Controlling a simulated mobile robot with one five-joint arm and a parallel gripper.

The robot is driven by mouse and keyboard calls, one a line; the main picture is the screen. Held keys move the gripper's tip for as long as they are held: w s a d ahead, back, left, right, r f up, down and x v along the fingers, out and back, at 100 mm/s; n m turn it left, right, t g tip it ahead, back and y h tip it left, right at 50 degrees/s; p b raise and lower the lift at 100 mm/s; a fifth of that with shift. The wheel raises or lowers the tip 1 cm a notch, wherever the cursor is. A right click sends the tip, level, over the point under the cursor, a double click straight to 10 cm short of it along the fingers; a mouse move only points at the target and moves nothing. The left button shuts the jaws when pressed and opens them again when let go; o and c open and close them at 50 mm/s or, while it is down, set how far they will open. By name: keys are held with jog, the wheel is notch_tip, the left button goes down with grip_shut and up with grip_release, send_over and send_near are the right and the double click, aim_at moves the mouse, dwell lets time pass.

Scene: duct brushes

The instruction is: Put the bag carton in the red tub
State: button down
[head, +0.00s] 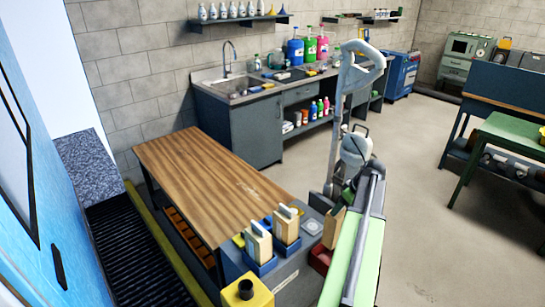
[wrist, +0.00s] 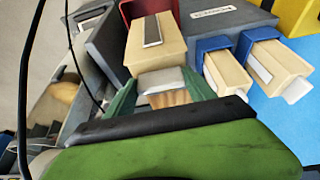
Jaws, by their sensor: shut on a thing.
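A beige bag carton (wrist: 152,42) with a grey stripe on its side shows in the wrist view. My gripper (wrist: 160,92) is shut on the pale tab at its near end, with a green finger on each side. The carton's far end appears to be inside the red tub (wrist: 133,9); how deep it sits is hidden. In the head view the carton (head: 334,226) stands slightly tilted at the red tub (head: 320,258), beside my arm. My fingers are hidden there.
Two similar cartons (head: 259,244) (head: 287,224) stand in blue tubs (head: 261,265) left of the red one. A wooden bench top (head: 195,180) lies behind, mostly bare.

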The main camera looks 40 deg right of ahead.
aim_at(337, 230)
jog(key=shift+w+d+f, duration=0.1)
jog(key=shift+w+f, duration=0.05)
jog(key=shift+w, duration=0.05)
jog(key=shift+s+f, duration=0.1)
notch_tip(337, 230, down, 13)
jog(key=b, duration=1.3)
jog(key=shift+f, duration=0.1)
jog(key=shift+c, duration=1.3)
grip_release()
